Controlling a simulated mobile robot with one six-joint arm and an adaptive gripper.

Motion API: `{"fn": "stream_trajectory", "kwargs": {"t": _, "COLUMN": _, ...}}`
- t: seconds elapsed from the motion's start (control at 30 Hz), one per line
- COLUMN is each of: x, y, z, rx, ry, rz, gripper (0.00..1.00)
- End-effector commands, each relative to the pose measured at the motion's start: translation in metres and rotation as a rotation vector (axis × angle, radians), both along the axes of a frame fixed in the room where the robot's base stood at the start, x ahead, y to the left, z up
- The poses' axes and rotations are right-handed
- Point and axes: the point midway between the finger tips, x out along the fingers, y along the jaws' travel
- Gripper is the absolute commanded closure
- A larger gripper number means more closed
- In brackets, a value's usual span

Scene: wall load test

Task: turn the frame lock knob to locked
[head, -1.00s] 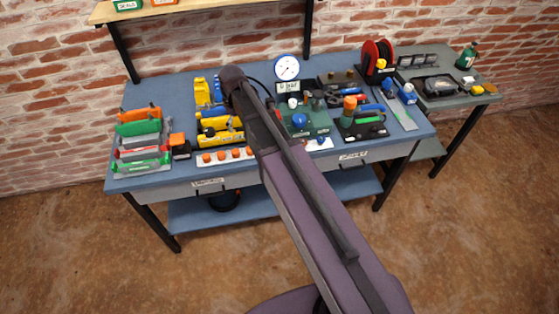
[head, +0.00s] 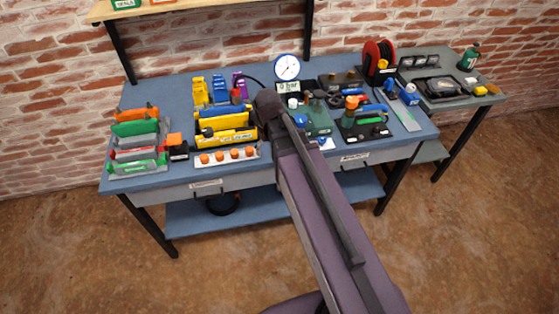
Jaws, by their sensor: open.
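My arm crosses the middle of the head view, and its far end (head: 268,103) hangs over the middle of the blue bench. My gripper cannot be made out; the arm seems to hide it. A green fixture (head: 318,118) stands just right of the arm's end. A blue knob (head: 300,120) shows on its left side, partly beside the arm. A smaller blue knob (head: 322,141) sits on a white plate at the bench's front edge. I cannot tell which of these is the frame lock knob, and no lock position is readable.
A round gauge (head: 287,67) stands behind the fixture above a "0 bar" display (head: 288,87). A yellow block set (head: 225,132) and a white strip of orange knobs (head: 228,156) lie left of the arm. A red reel (head: 378,58) stands back right. The bench (head: 165,93) is bare at back left.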

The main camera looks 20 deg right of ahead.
Motion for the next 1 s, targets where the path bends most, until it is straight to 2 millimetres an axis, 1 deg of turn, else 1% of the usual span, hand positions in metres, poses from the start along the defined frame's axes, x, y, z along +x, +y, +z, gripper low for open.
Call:
{"fn": "stream_trajectory", "kwargs": {"t": 0.03, "x": -0.009, "y": -0.005, "z": -0.004, "rx": 0.0, "ry": 0.0, "rz": -0.024, "gripper": 0.06}}
{"fn": "stream_trajectory", "kwargs": {"t": 0.1, "x": -0.016, "y": -0.009, "z": -0.007, "rx": 0.0, "ry": 0.0, "rz": -0.053, "gripper": 0.06}}
{"fn": "stream_trajectory", "kwargs": {"t": 0.3, "x": -0.032, "y": -0.019, "z": -0.012, "rx": 0.0, "ry": 0.0, "rz": -0.121, "gripper": 0.06}}
{"fn": "stream_trajectory", "kwargs": {"t": 0.5, "x": -0.039, "y": -0.023, "z": -0.014, "rx": 0.0, "ry": 0.0, "rz": -0.154, "gripper": 0.06}}
{"fn": "stream_trajectory", "kwargs": {"t": 0.87, "x": -0.039, "y": -0.024, "z": -0.014, "rx": 0.0, "ry": 0.0, "rz": -0.158, "gripper": 0.06}}
{"fn": "stream_trajectory", "kwargs": {"t": 0.93, "x": -0.044, "y": -0.026, "z": -0.014, "rx": 0.0, "ry": 0.0, "rz": -0.169, "gripper": 0.06}}
{"fn": "stream_trajectory", "kwargs": {"t": 1.0, "x": -0.053, "y": -0.029, "z": -0.014, "rx": 0.0, "ry": 0.0, "rz": -0.199, "gripper": 0.06}}
